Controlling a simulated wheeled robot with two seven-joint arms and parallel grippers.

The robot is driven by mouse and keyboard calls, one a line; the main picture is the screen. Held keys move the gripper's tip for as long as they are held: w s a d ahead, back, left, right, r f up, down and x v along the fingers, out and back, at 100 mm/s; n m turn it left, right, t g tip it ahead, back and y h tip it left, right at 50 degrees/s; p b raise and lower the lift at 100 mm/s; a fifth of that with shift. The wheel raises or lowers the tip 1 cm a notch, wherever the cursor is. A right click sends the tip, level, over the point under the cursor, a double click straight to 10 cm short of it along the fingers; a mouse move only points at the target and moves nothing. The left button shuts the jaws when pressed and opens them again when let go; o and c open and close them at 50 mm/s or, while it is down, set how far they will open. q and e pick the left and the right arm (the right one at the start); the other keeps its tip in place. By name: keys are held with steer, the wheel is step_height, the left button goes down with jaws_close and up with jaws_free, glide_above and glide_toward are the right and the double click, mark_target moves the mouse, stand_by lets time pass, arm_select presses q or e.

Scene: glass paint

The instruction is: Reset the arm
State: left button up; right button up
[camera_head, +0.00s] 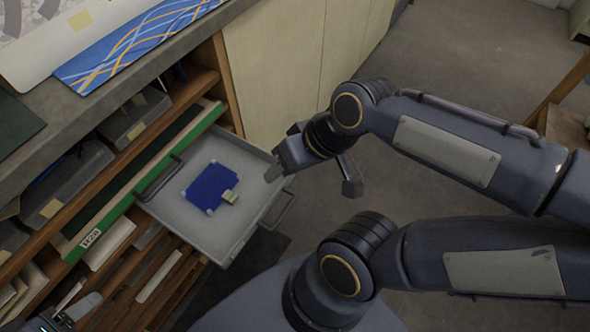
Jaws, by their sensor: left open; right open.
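My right gripper (313,178) is at the right edge of a pulled-out grey drawer (225,235). Its two fingers are spread apart, with nothing seen between them. One finger overlaps the drawer's edge in the picture, and I cannot tell whether it touches. The part at the bottom left corner looks like my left gripper (72,310). It is cut off by the picture edge, in front of the shelves, and nothing shows in it. A blue square piece (208,185) lies in the drawer, with a small pale green and cream block (230,197) at its lower right corner.
A wooden shelf unit (222,78) holds grey bins (135,117) and a green-edged drawer (100,228). A blue patterned sheet (130,45) lies on the counter above. Pale cabinet doors (285,60) stand behind my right gripper. Open floor (480,45) lies at the upper right.

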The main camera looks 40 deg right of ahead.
steer(key=shift+s+d+m+t, duration=0.2)
steer(key=shift+s+m+t, duration=0.3)
steer(key=shift+s+t, duration=0.35)
steer(key=shift+s+g, duration=0.1)
steer(key=shift+g, duration=0.15)
step_height(320, 180, up, 14)
steer(key=p, duration=1.3)
steer(key=shift+f, duration=0.25)
